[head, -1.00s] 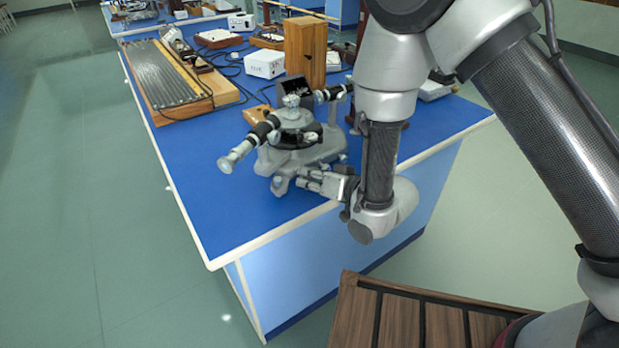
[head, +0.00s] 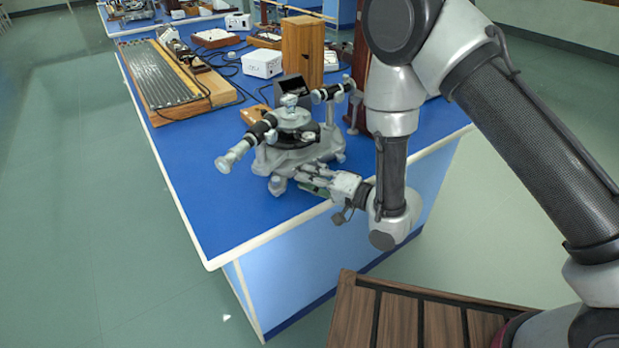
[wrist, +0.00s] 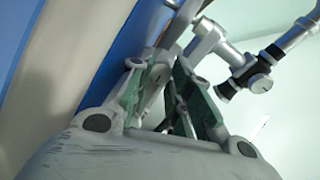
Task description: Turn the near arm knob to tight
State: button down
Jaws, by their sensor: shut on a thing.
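The grey spectrometer (head: 300,158) stands upright near the front edge of the blue bench, with one black-and-silver telescope arm (head: 245,142) pointing to the lower left. My gripper (head: 303,178) reaches in low from the right at the near side of the spectrometer's base. In the wrist view my gripper's green-padded fingers (wrist: 160,88) are closed around a small grey part, which I take to be the near arm knob. The knob is mostly hidden by the fingers, and its setting cannot be read. The telescope arm (wrist: 245,80) also shows beyond the fingers in the wrist view.
The bench's white front edge (head: 275,233) runs just below my gripper. A wooden block (head: 303,52), a white box (head: 263,64) and a grooved board (head: 165,80) stand farther back. The blue bench top left of the spectrometer is clear.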

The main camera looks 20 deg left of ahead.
jog(key=shift+m, duration=0.3)
jog(key=c, duration=1.3)
grip_release()
jog(key=shift+f, duration=0.1)
